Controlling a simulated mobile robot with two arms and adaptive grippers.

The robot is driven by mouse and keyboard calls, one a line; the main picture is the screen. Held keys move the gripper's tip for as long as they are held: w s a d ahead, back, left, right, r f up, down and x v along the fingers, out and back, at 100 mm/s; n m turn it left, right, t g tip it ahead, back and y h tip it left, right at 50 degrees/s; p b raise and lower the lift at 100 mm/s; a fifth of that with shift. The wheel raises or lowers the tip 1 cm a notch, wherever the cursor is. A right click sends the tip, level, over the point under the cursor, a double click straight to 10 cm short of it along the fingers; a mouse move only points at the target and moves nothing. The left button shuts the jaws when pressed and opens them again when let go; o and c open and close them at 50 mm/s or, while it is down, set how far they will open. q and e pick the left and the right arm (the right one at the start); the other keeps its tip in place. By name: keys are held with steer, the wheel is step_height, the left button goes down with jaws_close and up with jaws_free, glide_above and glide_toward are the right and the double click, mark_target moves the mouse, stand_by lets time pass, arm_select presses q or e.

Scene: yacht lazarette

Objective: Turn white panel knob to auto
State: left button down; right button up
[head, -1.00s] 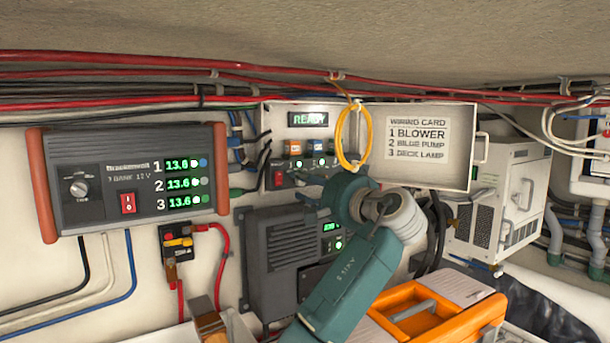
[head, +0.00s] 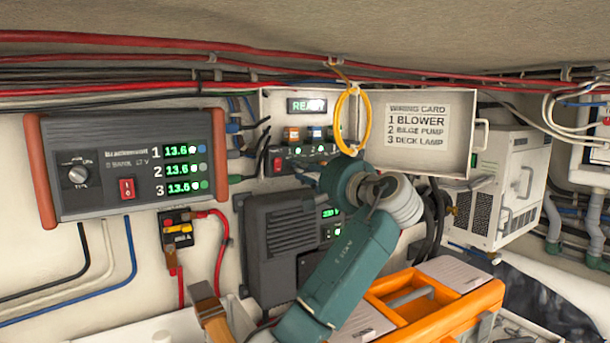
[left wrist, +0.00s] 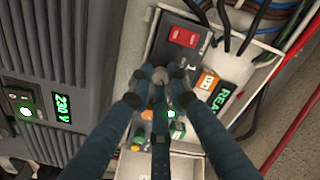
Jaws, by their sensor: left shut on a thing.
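The white panel (head: 273,108) is an open box on the wall, with a green READY display (head: 307,105), a red rocker switch (head: 278,165) and a row of small modules. My left gripper (head: 312,172) reaches up to its lower part; my wrist hides part of it in the head view. In the left wrist view, the left gripper's fingertips (left wrist: 160,84) are closed together on the small grey knob (left wrist: 159,74), below the red switch (left wrist: 184,37). The fingers cover most of the knob, so its pointer and the auto mark cannot be read. My right gripper is not in view.
A yellow cable loop (head: 353,120) hangs before the panel, near my wrist. The open lid (head: 463,140) carries a wiring card. A grey 230 V unit (head: 285,235) is below, an orange toolbox (head: 450,318) lower right, and a battery monitor (head: 90,165) with its own knob left.

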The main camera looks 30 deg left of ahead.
arm_select(q)
steer(key=n+b, duration=0.1)
steer(key=b, duration=0.1)
steer(key=f+n+b, duration=0.1)
steer(key=n+b, duration=0.1)
steer(key=shift+n, duration=0.3)
steer(key=shift+r+n+b, duration=0.1)
steer(key=shift+n+b, duration=0.9)
steer(key=shift+n, duration=0.1)
steer(key=shift+w+n+b, duration=0.1)
steer(key=shift+n+b, duration=0.35)
steer(key=shift+n, duration=0.65)
steer(key=c, duration=1.7)
jaws_free()
steer(key=shift+r, duration=0.1)
steer(key=shift+o, duration=0.2)
steer(key=v, duration=1.2)
